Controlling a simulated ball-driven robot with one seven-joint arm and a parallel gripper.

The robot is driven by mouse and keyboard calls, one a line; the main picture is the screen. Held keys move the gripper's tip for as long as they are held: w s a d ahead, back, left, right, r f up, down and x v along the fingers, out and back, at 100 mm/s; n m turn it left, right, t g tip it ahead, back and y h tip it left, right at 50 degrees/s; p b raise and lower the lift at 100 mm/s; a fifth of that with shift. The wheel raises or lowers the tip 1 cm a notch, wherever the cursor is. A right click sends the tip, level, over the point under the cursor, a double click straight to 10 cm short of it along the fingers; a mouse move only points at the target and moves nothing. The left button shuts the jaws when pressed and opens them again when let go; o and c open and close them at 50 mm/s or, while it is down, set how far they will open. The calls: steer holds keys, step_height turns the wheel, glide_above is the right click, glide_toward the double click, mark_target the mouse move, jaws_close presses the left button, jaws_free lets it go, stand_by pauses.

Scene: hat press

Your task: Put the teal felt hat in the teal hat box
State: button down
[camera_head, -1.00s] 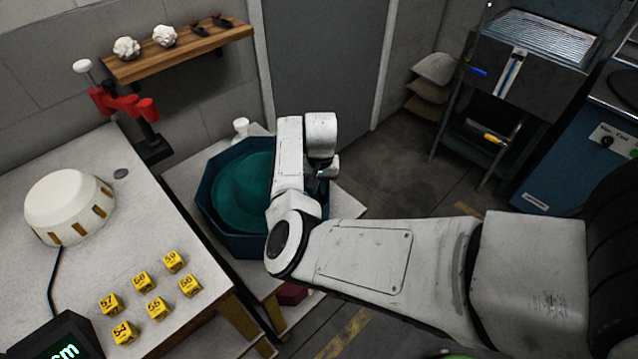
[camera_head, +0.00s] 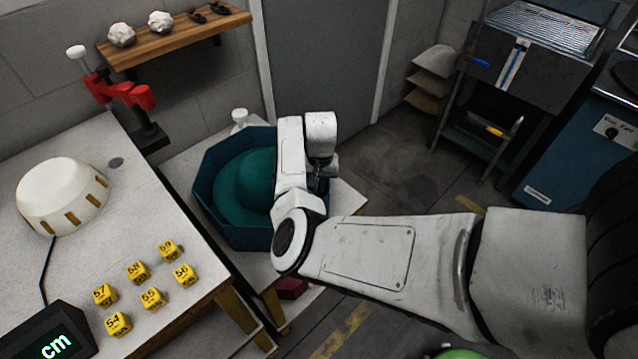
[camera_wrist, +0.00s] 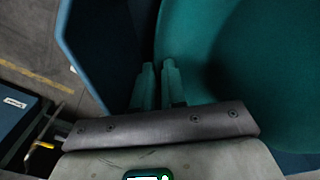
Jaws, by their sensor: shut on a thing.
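The teal felt hat (camera_head: 242,186) has a domed crown and a wide brim. It sits within the walls of the open, eight-sided teal hat box (camera_head: 243,238) in the head view; my arm covers its right part. Whether its brim rests on the box floor cannot be told. In the wrist view my gripper (camera_wrist: 158,70) is shut on the edge of the hat's brim (camera_wrist: 215,60), with the dark blue-teal box wall (camera_wrist: 95,45) close on the left. In the head view my arm hides the fingertips.
The box stands on a low pale table (camera_head: 185,160). The left worktable (camera_head: 150,215) holds a cream domed device (camera_head: 62,195), several yellow numbered blocks (camera_head: 138,272) and a display (camera_head: 50,345). A red clamp (camera_head: 125,92) stands behind. A wooden shelf (camera_head: 180,38) is above.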

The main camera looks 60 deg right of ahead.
steer(key=shift+s+a+f, duration=0.15)
steer(key=shift+s+f, duration=0.1)
steer(key=shift+f, duration=0.55)
steer(key=c, duration=1.1)
jaws_free()
step_height(320, 180, up, 12)
steer(key=p, duration=0.1)
steer(key=shift+w+d+r, duration=0.15)
steer(key=shift+d+r, duration=0.05)
